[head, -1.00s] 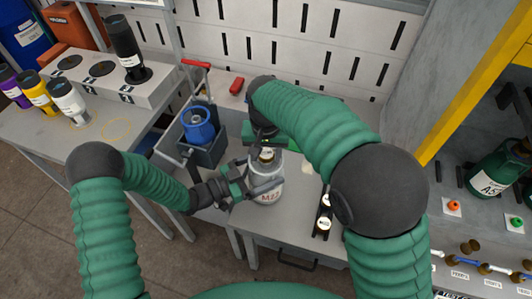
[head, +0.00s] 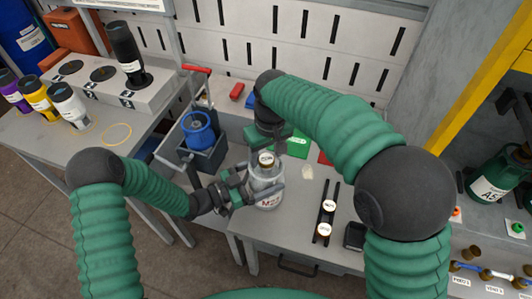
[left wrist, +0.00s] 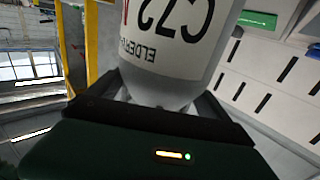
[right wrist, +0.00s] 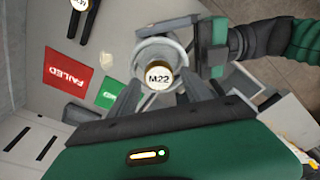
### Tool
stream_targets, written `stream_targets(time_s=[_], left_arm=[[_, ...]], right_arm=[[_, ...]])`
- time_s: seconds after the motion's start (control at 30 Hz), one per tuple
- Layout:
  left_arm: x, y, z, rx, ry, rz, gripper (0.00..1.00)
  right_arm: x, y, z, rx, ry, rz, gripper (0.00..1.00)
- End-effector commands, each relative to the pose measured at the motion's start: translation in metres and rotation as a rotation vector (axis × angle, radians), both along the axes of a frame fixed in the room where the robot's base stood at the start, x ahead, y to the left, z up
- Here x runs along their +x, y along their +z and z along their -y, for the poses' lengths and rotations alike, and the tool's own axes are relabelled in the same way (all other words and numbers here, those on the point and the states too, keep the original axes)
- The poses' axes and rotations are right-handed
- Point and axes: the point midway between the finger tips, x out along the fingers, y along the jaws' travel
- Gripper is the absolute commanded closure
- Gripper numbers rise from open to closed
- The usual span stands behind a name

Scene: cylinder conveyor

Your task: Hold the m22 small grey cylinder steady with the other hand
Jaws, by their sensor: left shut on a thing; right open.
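My left gripper (head: 263,193) is shut around the cylinder's body from the left. In the left wrist view the grey body (left wrist: 178,60) sits between the fingers, its label upside down. My right gripper (right wrist: 165,90) is open above the cylinder, with the cap (right wrist: 159,77) between its spread fingers in the right wrist view. I cannot tell whether these fingers touch the cap.
A dark rack (head: 328,212) with two capped vials stands right of the cylinder. A green pad (head: 299,143) and a red FAILED pad (right wrist: 66,69) lie behind. A grey bin (head: 205,159) holding a blue container stands to the left.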

Motion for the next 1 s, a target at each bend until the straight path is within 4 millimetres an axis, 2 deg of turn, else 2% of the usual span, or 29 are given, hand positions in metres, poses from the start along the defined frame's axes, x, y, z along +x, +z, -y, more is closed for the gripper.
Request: stream_targets(time_s=[0.03,0.27,0.57,0.67,0.83,1.0], left_arm=[[-0.0017,-0.0052,-0.0008,0.008,0.000,-0.010,0.58],[-0.0016,-0.0052,-0.0009,0.008,0.000,-0.010,0.58],[-0.0016,-0.0052,-0.0009,0.008,0.000,-0.010,0.58],[-0.0016,-0.0052,-0.0009,0.008,0.000,-0.010,0.58],[-0.0016,-0.0052,-0.0009,0.008,0.000,-0.010,0.58],[-0.0016,-0.0051,-0.0009,0.009,0.000,-0.009,0.58]], right_arm=[[0.0004,-0.0008,0.0008,0.000,0.046,0.000,0.43],[0.0004,-0.0013,0.0012,0.000,0.455,-0.002,0.43],[0.0002,-0.0009,0.0005,-0.001,0.510,-0.001,0.43],[0.0008,-0.0009,0.0012,0.001,0.624,-0.001,0.43],[0.0005,-0.0010,0.0006,0.001,0.953,-0.001,0.43],[0.0000,-0.0006,0.0003,0.000,1.029,-0.001,0.43]])
